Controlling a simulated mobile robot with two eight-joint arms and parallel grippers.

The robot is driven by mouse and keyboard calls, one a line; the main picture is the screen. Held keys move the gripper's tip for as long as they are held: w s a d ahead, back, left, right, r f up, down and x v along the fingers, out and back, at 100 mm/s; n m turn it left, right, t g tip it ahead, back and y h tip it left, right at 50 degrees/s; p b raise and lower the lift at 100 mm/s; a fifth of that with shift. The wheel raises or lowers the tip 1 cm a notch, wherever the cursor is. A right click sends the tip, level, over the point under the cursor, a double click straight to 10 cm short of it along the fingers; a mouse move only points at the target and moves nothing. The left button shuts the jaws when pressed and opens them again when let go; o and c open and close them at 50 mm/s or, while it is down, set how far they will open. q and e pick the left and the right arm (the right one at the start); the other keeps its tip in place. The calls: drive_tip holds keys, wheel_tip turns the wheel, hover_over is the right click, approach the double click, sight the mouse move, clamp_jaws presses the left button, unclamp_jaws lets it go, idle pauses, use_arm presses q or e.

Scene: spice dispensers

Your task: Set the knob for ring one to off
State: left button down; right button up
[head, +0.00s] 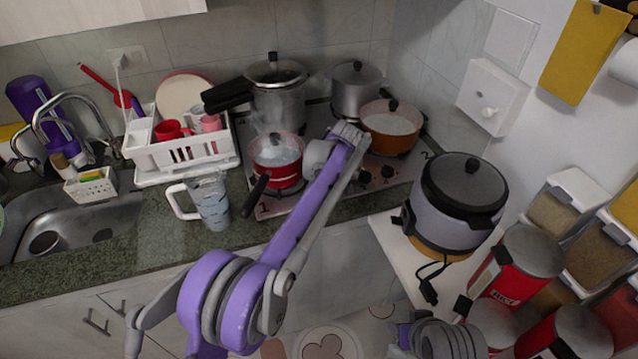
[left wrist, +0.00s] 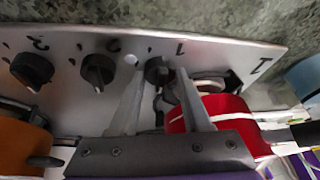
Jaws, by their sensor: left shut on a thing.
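The stove's steel front panel (left wrist: 225,52) carries a row of black knobs. The knob beside the small "1" (left wrist: 157,72) sits between the fingers of my left gripper (left wrist: 159,72), which is shut on it. In the head view my purple left arm reaches over the stove front (head: 285,203), and its fingers and this knob are hidden. Two other knobs (left wrist: 98,72) (left wrist: 32,72) are left of it in the wrist view; they also show in the head view (head: 388,171) (head: 365,176). My right gripper is not in view.
A steaming red pot (head: 278,152) stands at the front left of the stove, close to my left gripper. An orange pot (head: 392,123), a pressure cooker (head: 278,95) and a grey pot (head: 357,88) stand on the stove. A jug (head: 210,203) is on the counter.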

use_arm(q)
drive_tip(key=shift+c, duration=1.8)
unclamp_jaws()
drive_tip(key=v, duration=1.1)
drive_tip(key=shift+p, duration=0.3)
drive_tip(key=shift+f, duration=0.2)
